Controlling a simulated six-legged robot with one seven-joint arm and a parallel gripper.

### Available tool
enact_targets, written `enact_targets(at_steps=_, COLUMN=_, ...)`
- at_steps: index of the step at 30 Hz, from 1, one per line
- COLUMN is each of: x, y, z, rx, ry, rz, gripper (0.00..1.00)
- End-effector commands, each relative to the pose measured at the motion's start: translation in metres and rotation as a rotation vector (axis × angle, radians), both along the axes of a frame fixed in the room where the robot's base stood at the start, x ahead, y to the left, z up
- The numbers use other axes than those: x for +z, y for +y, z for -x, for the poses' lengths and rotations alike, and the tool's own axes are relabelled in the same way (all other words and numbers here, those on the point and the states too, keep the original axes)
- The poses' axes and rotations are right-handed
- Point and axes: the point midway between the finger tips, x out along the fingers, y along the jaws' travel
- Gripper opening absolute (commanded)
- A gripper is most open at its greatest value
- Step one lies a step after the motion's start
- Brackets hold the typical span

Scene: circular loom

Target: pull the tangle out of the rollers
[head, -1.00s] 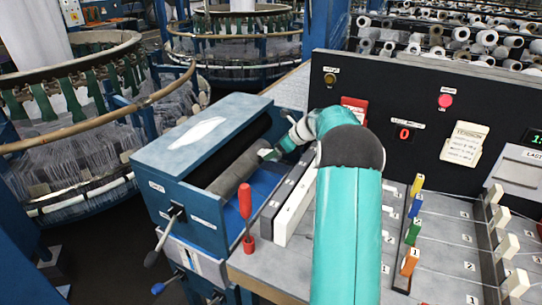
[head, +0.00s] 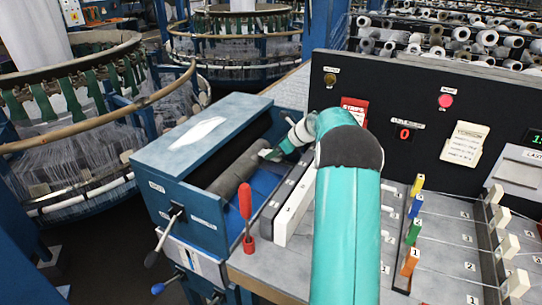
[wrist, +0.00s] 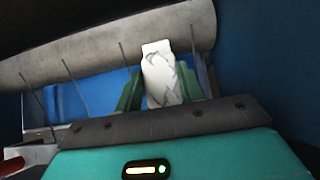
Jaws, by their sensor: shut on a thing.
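A grey roller (head: 236,172) lies in the open blue box (head: 182,205) at the left of the bench, below a dark opening. In the wrist view, the roller (wrist: 95,52) runs across the top. My gripper (head: 268,154) reaches into the box beside the roller. In the wrist view, the green fingers of my gripper (wrist: 158,88) are shut on a white piece with thin grey strands, the tangle (wrist: 159,66). Its upper end overlaps the roller in the picture; I cannot tell whether it is still caught there. The tangle is too small to make out in the head view.
A red-handled tool (head: 246,212) stands upright at the box's front right corner. A lever (head: 164,236) sticks out of the box front. A white bar (head: 295,212) lies right of the box. A black panel (head: 420,85) rises behind the bench.

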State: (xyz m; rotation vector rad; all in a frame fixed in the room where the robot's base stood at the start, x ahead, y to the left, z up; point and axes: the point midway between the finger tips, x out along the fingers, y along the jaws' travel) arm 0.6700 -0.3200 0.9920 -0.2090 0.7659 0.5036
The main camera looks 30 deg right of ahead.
Motion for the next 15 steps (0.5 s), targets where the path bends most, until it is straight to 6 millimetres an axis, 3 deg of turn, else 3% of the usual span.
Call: enact_targets(at_steps=15, x=0.001, y=-0.008, z=0.012, rx=-0.001, ry=0.000, rz=0.000, gripper=0.12)
